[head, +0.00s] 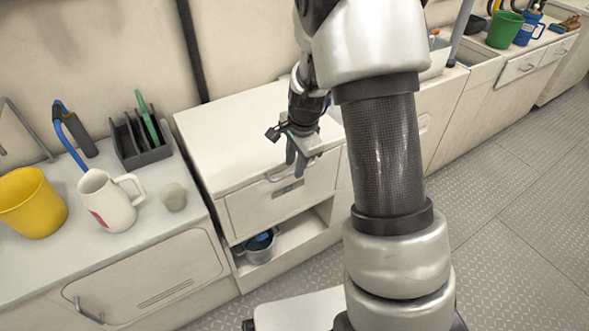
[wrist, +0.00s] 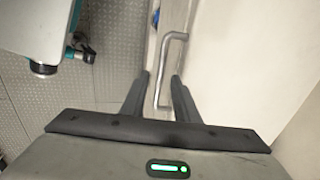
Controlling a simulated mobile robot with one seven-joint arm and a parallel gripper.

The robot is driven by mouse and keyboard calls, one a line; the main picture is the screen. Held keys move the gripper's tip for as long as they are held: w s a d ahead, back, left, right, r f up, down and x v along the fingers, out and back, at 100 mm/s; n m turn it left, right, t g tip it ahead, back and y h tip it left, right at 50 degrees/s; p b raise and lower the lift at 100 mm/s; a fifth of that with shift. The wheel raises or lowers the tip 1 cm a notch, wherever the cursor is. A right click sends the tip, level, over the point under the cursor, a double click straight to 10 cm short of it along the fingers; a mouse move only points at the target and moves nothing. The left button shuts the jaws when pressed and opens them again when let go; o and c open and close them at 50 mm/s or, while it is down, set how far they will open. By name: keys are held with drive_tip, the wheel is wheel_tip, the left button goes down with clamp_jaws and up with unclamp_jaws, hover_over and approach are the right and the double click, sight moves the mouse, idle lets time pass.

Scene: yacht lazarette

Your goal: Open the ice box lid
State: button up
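The white middle cabinet has a flat top (head: 235,130) and a front panel (head: 262,207) with a bar handle (head: 278,177). Which part is the ice box lid I cannot tell for certain. My gripper (head: 298,163) is at this panel's handle, fingers pointing down. In the wrist view, a metal bar handle (wrist: 164,70) lies between the two spread fingers of my gripper (wrist: 158,85), with gaps visible beside it. The gripper is open and holds nothing. The panel looks closed. My arm hides part of the cabinet to the right.
A pot (head: 260,250) sits in the open shelf below. The left counter (head: 165,248) holds a yellow bucket (head: 33,204), a white mug (head: 106,203), a small cup (head: 173,197) and a dark tool holder (head: 140,150). The metal floor (head: 510,225) at the right is clear.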

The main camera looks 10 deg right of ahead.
drive_tip(key=shift+w+f, duration=0.15)
drive_tip(key=shift+f, duration=0.5)
clamp_jaws()
drive_tip(key=shift+r, duration=0.1)
